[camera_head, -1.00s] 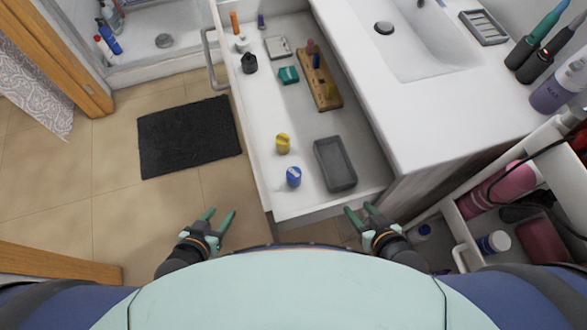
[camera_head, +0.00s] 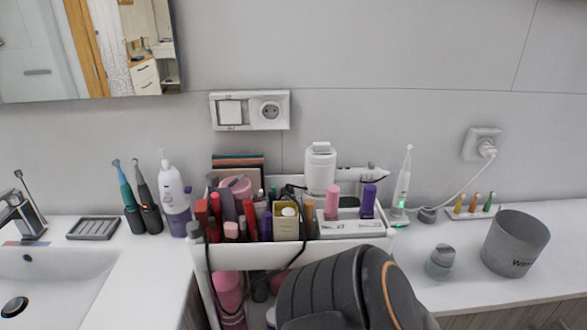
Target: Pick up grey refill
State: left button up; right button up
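A small grey jar-like piece with a narrower top (camera_head: 440,262) stands upright on the right counter, left of a grey bin; it may be the grey refill, but I cannot tell for sure. A smaller grey round piece (camera_head: 427,215) sits further back near the wall. Neither of my grippers shows in the head view. A dark grey link of my arm with an orange ring fills the lower middle, in front of the cart, and hides part of it.
A white cart (camera_head: 250,254) packed with cosmetics stands between the two counters. The grey bin (camera_head: 514,243) stands at the right. A white electric toothbrush (camera_head: 402,185) stands left of several small coloured brush heads. A sink (camera_head: 60,280) is at the left. The front of the right counter is clear.

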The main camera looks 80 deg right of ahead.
aim_at(444, 255)
jog(key=k+z, duration=0.15)
jog(key=z, duration=0.2)
jog(key=k+z, duration=0.15)
jog(key=z, duration=0.2)
jog(key=k+z, duration=0.15)
jog(key=z, duration=0.15)
jog(key=i+z, duration=0.1)
jog(key=z, duration=0.3)
jog(key=j+z, duration=0.1)
jog(key=z, duration=0.35)
jog(key=i+j+z, duration=0.1)
jog(key=z, duration=0.3)
jog(key=j+z, duration=0.1)
jog(key=z, duration=0.35)
jog(key=j+z, duration=0.1)
jog(key=z, duration=0.3)
jog(key=i+j+z, duration=0.1)
jog(key=z, duration=0.35)
